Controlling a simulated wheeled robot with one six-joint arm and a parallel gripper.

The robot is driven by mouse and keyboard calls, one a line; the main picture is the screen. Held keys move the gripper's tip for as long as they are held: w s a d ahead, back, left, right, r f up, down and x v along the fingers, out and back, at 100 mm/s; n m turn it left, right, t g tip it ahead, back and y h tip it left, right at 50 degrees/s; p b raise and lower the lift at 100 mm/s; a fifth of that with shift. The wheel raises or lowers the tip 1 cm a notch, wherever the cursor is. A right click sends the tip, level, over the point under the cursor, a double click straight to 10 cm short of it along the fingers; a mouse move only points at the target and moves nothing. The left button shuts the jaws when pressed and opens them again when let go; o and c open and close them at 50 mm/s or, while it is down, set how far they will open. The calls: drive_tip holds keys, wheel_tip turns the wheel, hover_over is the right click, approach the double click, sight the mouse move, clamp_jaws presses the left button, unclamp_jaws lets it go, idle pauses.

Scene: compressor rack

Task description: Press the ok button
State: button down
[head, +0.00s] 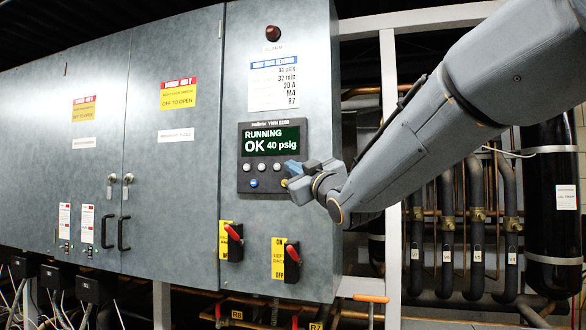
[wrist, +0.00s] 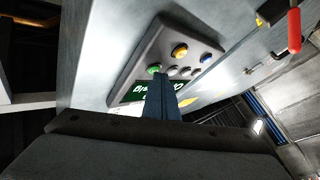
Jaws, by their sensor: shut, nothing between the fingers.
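The control panel (head: 243,133) on the grey cabinet has a lit display (head: 270,140) reading "RUNNING OK 40 psig". Below it are several grey buttons (head: 261,167), a blue button (head: 254,183) and a partly covered yellow button (head: 284,183). No button's label is legible. My gripper (head: 290,168) is shut and empty at the panel's right side. In the wrist view its fingertips (wrist: 161,82) overlap the display, close to the green button (wrist: 154,69) and the grey buttons (wrist: 184,72). The green button is hidden in the head view. I cannot tell whether the fingertips touch the panel.
Two red-handled switches (head: 234,232) (head: 292,252) stick out below the panel. A dark red lamp (head: 273,33) sits above it. Pipes (head: 447,230) and a black tank (head: 553,200) stand at the right, behind my arm.

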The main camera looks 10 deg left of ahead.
idle(0.4)
drive_tip(key=shift+s+f+b, duration=0.1)
drive_tip(key=shift+s+b, duration=0.35)
drive_tip(key=shift+s, duration=0.25)
drive_tip(key=shift+s, duration=0.1)
drive_tip(key=shift+s+a+b, duration=0.15)
drive_tip(key=shift+s+b, duration=0.3)
drive_tip(key=shift+s, duration=0.8)
drive_tip(key=shift+s+a+b, duration=0.1)
drive_tip(key=shift+s+b, duration=0.3)
drive_tip(key=shift+s, duration=0.8)
